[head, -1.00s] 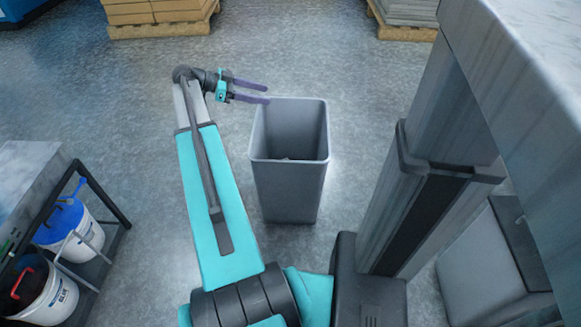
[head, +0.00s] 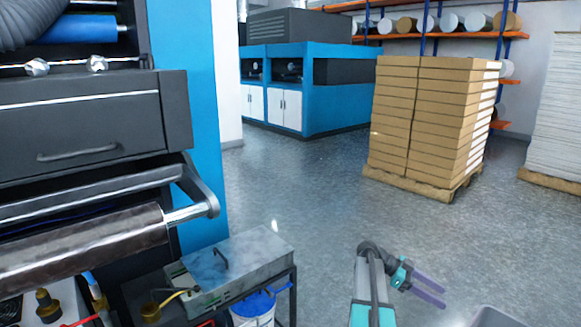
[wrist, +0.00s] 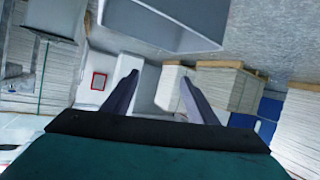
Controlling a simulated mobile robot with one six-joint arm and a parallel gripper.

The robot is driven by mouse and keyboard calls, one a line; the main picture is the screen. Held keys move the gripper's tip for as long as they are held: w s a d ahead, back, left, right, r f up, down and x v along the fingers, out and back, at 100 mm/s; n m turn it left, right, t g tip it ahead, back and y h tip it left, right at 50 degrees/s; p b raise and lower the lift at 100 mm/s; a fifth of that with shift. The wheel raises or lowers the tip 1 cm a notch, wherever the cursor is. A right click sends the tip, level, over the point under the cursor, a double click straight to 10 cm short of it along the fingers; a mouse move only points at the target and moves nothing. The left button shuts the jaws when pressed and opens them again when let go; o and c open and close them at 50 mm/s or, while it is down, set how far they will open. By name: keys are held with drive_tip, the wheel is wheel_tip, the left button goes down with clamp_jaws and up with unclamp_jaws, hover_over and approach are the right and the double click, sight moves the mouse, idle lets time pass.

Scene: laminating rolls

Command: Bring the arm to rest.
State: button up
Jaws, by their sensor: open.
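My gripper (head: 444,298) is at the lower right of the head view, at the end of my raised arm. Its two purple fingers are apart with nothing between them. In the wrist view the open fingers (wrist: 159,79) point away from the camera, also empty. The grey bin (head: 493,318) shows only as a piece of rim at the bottom edge of the head view, just right of the fingers. The wrist view appears upside down, with a grey bin-like box (wrist: 165,22) across its top, apart from the fingertips.
A laminating machine with a large roller (head: 85,245) fills the left. A metal case (head: 235,262) sits on a low bench beside it, above a white bucket (head: 252,308). A pallet of cartons (head: 425,125) stands at the back right. Open floor (head: 310,205) lies between.

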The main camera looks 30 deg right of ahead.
drive_tip(key=w+a+f+n+t+p, duration=0.1)
drive_tip(key=w+a+f+n+p, duration=0.25)
drive_tip(key=a, duration=0.65)
drive_tip(key=w+a+f+n+t+h+p, duration=0.1)
drive_tip(key=w+a+f+n+t+p, duration=0.25)
drive_tip(key=a, duration=0.65)
drive_tip(key=w+a+f+n+g+p, duration=0.1)
drive_tip(key=w+a+f+n+p, duration=0.2)
drive_tip(key=a+f+p, duration=0.5)
drive_tip(key=s+a+f+n+t+y+p, duration=0.1)
drive_tip(key=s+a+n, duration=0.3)
drive_tip(key=a, duration=0.7)
drive_tip(key=s+a+f+n+t+y+p, duration=0.1)
drive_tip(key=s+a+f+n+y, duration=0.2)
drive_tip(key=a+n, duration=0.5)
drive_tip(key=s+a+f+n+t+y+p, duration=0.1)
drive_tip(key=s+a+n, duration=0.5)
drive_tip(key=a, duration=0.8)
drive_tip(key=shift+s+a+f+n+y+p, duration=0.4)
drive_tip(key=shift+f+y, duration=0.3)
drive_tip(key=shift+y, duration=0.7)
drive_tip(key=shift+d, duration=0.1)
